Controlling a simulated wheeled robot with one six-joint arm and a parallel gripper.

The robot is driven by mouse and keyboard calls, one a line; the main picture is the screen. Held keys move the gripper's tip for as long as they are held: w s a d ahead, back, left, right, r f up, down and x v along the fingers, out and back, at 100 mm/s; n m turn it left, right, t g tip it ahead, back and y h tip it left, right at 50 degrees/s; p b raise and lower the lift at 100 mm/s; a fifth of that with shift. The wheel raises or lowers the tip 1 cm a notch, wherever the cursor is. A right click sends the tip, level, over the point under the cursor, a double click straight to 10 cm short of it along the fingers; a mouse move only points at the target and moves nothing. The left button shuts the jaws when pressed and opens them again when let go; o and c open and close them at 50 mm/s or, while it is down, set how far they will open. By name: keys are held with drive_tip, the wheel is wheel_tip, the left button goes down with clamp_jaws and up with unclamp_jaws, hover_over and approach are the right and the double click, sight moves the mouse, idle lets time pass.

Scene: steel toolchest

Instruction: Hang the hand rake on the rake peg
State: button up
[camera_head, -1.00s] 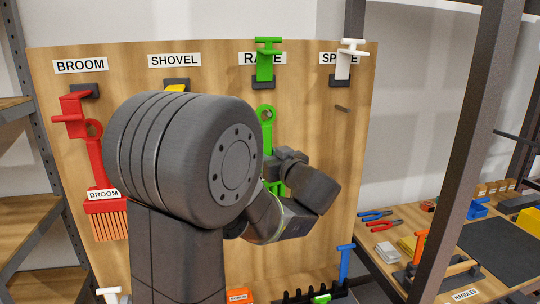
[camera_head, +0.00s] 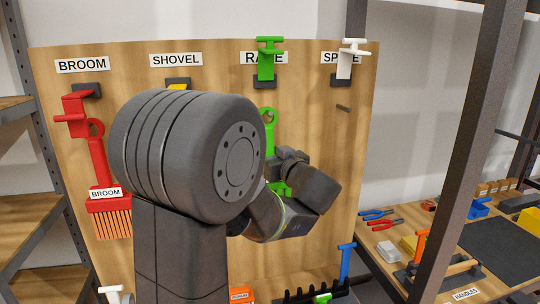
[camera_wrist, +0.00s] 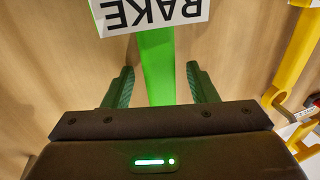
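The green hand rake (camera_head: 269,118) hangs or is held upright against the board below the RAKE sign, its ring end up. Its lower part is mostly hidden behind my arm. The green rake peg (camera_head: 265,65) with a T-shaped end stands above the ring, at a black base; I cannot tell whether the ring is around it. My gripper (camera_wrist: 162,87) has its fingers apart on both sides of the rake's green handle (camera_wrist: 157,65), with a visible gap on each side. The rake's own RAKE label (camera_wrist: 150,12) shows in the wrist view. In the head view my arm hides the fingertips.
The red broom (camera_head: 105,190) hangs at the left of the board (camera_head: 330,190). A white peg (camera_head: 345,62) is at the right. A black rack (camera_head: 310,293) and blue tool (camera_head: 346,262) stand below. A workbench with tools is at the right, behind a dark post (camera_head: 455,150).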

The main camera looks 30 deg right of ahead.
drive_tip(key=shift+s, duration=0.1)
drive_tip(key=s+b, duration=0.1)
drive_tip(key=s, duration=1.2)
drive_tip(key=shift+s+a, duration=0.3)
drive_tip(key=shift+s, duration=0.05)
drive_tip(key=shift+f, duration=0.1)
drive_tip(key=w, duration=1.4)
drive_tip(key=shift+d+p, duration=0.35)
drive_tip(key=shift+s, duration=0.1)
drive_tip(key=shift+s, duration=0.1)
